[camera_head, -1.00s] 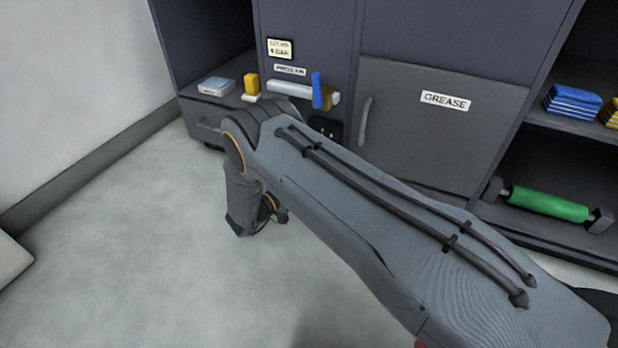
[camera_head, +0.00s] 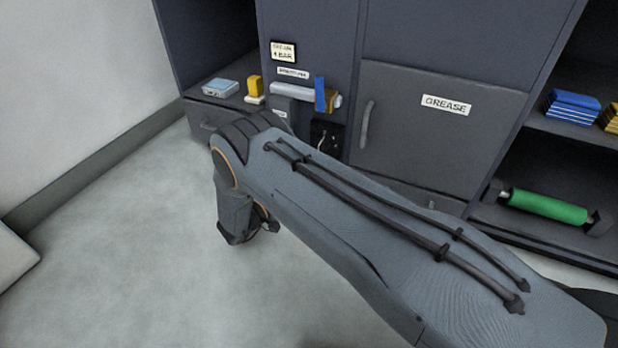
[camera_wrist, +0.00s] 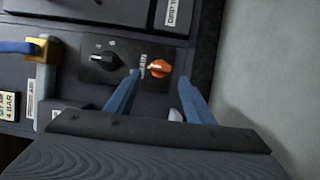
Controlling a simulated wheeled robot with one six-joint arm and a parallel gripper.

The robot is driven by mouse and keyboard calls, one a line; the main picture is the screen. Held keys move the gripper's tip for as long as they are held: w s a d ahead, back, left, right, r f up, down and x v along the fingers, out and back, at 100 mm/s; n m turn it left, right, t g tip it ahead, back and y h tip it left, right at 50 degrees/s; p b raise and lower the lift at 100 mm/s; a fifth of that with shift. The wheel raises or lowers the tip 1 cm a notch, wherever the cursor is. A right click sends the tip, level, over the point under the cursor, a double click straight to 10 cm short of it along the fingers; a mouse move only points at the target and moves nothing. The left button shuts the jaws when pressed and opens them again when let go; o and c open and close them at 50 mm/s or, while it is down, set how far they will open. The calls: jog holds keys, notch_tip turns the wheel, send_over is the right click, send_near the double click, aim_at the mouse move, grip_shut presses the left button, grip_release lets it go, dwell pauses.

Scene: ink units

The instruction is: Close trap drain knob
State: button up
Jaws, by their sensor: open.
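An orange knob (camera_wrist: 158,69) with a pale pointer mark sits on a black panel (camera_wrist: 125,73) in the wrist view. A black knob (camera_wrist: 103,62) is to its left on the same panel. A small label between them is too blurred to read, so I cannot tell which is the trap drain knob. My gripper (camera_wrist: 159,82) is open, its two blue fingers on either side of the orange knob in the picture; contact is not visible. In the head view the black panel (camera_head: 326,136) shows partly behind my arm, and the fingers are hidden.
A yellow-and-blue valve handle (camera_wrist: 40,48) is left of the panel in the wrist view. In the head view, the grease cabinet door (camera_head: 430,130) stands to the right, and a green roller (camera_head: 547,205) lies on a lower shelf. The floor (camera_head: 130,250) at left is clear.

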jog(key=shift+p+v, duration=0.5)
jog(key=shift+v, duration=1.6)
